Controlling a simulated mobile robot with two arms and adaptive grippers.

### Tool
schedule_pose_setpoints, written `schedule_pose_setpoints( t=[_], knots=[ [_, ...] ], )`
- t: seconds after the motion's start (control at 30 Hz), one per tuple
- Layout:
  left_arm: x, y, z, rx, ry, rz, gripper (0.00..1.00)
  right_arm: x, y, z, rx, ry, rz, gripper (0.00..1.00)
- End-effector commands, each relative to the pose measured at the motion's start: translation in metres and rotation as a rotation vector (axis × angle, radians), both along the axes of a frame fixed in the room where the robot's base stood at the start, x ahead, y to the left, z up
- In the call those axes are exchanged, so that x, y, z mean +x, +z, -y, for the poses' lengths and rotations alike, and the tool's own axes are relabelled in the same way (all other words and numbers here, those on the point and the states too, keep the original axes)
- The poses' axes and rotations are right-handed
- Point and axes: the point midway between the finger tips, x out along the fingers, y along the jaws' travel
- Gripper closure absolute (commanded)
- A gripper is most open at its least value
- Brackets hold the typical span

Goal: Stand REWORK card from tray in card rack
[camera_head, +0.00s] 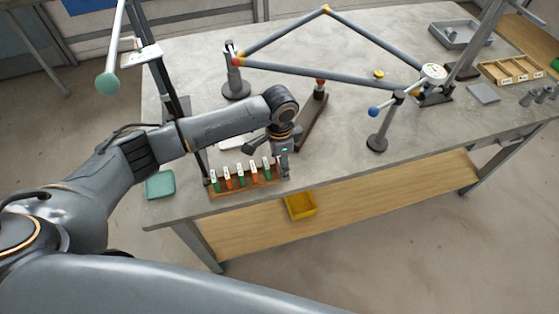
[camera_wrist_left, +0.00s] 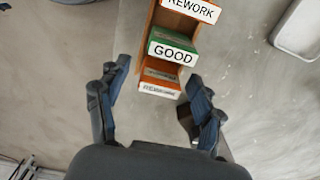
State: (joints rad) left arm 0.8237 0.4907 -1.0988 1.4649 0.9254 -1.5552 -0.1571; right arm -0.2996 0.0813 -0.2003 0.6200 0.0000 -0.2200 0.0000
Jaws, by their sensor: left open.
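The wooden card rack (camera_head: 250,189) stands near the front edge of the bench, holding several green and orange cards with white label edges. In the left wrist view, an orange card (camera_wrist_left: 191,10) reads REWORK and a green card (camera_wrist_left: 173,50) reads GOOD. Beyond the fingers is another orange card (camera_wrist_left: 159,88), its label blurred. My left gripper (camera_head: 276,151) is open and empty above the rack's right end; its fingers also show in the wrist view (camera_wrist_left: 155,105). A pale tray (camera_head: 232,142) lies behind the rack, partly hidden by my arm; whether it holds a card is unclear. My right gripper is out of view.
A bicycle-like frame (camera_head: 330,76) rests on posts across the bench behind. A dark brown bar (camera_head: 312,122) stands right of my gripper. A green pad (camera_head: 160,184) lies left of the rack. A yellow bin (camera_head: 300,206) sits on the lower shelf.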

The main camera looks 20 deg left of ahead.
Motion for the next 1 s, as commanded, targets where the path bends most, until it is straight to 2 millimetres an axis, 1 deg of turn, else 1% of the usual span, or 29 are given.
schedule_pose_setpoints(
  t=[0.03,0.13,0.23,0.5,0.6,0.7,0.83,1.0],
  knots=[
    [0.000,0.000,0.000,0.000,0.000,0.000,0.33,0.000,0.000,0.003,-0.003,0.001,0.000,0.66],
    [0.000,0.005,0.000,-0.001,0.000,0.001,0.33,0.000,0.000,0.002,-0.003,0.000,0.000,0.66],
    [0.001,0.018,0.000,-0.001,0.000,0.002,0.33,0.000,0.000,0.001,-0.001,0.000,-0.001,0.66],
    [0.001,0.076,0.000,-0.002,-0.001,0.005,0.33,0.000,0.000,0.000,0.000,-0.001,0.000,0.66],
    [0.001,0.094,0.000,0.000,-0.001,0.004,0.33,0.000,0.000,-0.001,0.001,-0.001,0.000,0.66],
    [0.000,0.108,0.000,0.000,-0.001,0.001,0.33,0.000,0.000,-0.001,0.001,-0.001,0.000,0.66],
    [0.000,0.118,0.000,0.001,0.001,0.001,0.33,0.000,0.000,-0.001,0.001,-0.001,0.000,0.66],
    [0.000,0.120,0.000,0.000,0.000,0.000,0.33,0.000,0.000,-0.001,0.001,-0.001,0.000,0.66]
  ],
)
